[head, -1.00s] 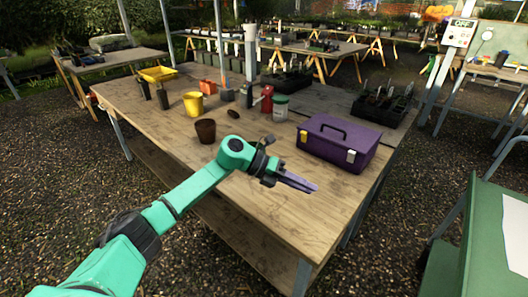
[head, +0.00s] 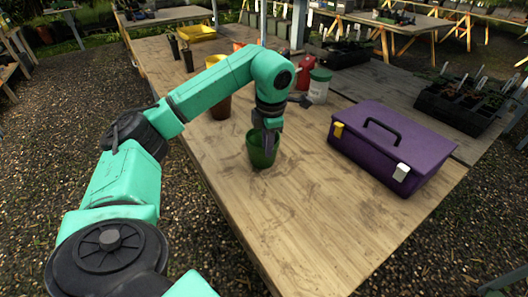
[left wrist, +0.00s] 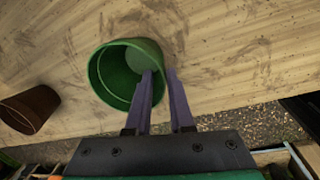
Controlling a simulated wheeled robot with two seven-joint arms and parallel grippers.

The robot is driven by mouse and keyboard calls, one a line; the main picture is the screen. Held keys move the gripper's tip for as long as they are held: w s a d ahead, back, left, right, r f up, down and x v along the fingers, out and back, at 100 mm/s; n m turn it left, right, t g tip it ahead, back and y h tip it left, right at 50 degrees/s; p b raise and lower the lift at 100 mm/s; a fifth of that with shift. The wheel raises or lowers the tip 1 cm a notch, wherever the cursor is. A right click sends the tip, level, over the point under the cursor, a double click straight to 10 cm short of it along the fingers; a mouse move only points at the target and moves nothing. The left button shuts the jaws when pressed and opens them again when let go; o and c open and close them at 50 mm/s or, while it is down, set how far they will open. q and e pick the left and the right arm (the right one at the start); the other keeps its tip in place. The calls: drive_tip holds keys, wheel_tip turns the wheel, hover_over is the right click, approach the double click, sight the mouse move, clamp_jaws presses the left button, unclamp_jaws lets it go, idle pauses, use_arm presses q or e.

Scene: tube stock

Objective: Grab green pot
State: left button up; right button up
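The green pot (head: 258,156) stands upright on the wooden table, left of the purple toolbox. My left gripper (head: 268,143) points down at it from above and hides part of its rim. In the left wrist view the green pot (left wrist: 103,82) shows its open mouth. The two purple fingers of my left gripper (left wrist: 161,74) are apart, one inside the mouth and the other outside the rim, with the pot's wall between their tips. Table shows between the fingers, and I see no firm contact. My right gripper is in neither view.
A purple toolbox (head: 425,160) stands to the right on the table (head: 310,235). A brown pot (head: 218,108) is just behind left, also in the left wrist view (left wrist: 30,110). A white jar with green lid (head: 319,88) stands behind. The front table area is clear.

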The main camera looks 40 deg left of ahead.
sight(268, 166)
use_arm(q)
drive_tip(key=f, duration=0.4)
drive_tip(key=w+f, duration=0.1)
drive_tip(key=f, duration=0.1)
drive_tip(key=shift+a+f, duration=0.15)
drive_tip(key=shift+f, duration=0.15)
drive_tip(key=c, duration=0.3)
clamp_jaws()
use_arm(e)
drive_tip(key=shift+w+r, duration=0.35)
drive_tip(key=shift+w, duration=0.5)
use_arm(q)
drive_tip(key=shift+r, duration=0.1)
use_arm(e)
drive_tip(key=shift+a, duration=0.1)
